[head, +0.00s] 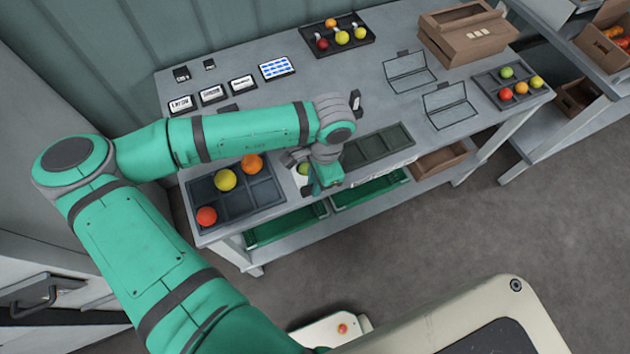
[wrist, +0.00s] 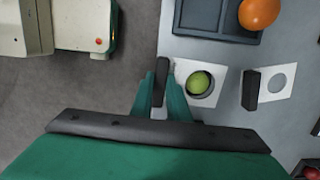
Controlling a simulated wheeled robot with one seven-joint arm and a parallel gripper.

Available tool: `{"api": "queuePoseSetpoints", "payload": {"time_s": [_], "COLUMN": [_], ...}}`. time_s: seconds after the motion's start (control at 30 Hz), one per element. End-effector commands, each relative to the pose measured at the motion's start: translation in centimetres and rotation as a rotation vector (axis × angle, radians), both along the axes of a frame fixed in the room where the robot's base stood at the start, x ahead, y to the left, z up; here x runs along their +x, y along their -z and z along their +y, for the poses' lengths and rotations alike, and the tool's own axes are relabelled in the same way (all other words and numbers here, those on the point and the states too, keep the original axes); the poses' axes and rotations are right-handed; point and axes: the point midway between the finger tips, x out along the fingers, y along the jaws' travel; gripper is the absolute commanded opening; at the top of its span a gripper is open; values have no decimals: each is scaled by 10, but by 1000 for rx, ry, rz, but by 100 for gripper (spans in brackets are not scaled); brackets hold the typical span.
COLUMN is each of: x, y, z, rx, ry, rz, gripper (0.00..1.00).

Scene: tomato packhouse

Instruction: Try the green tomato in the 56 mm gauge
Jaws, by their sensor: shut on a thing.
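The green tomato (wrist: 199,83) sits at the round hole of a white gauge plate (wrist: 188,66). Dark space shows around part of it, and I cannot tell how deep it sits. My gripper (wrist: 163,88) is shut on the dark upright handle (wrist: 162,70) at this plate's left side. In the head view my gripper (head: 322,186) is at the bench's front edge and hides most of the plate; a bit of the green tomato (head: 303,169) shows. A second white gauge plate (wrist: 288,91) with a smaller hole and dark handle (wrist: 250,90) stands to the right. No size marks are readable.
A dark divided tray (head: 262,193) beside my gripper holds red, yellow and orange tomatoes. An empty dark tray (head: 378,147) lies to the right. Label blocks, a screen (head: 277,67), wire stands, more tomato trays and a cardboard box (head: 468,40) are farther back. Green crates (head: 285,227) are below.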

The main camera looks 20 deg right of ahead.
Motion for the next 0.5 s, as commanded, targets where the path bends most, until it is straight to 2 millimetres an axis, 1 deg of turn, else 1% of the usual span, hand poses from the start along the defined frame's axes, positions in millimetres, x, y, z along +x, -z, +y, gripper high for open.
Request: {"api": "queuePoseSetpoints", "payload": {"time_s": [0.5], "x": [-1], "y": [8], "z": [-1], "rx": [0], "ry": [3], "rz": [1], "gripper": [0]}}
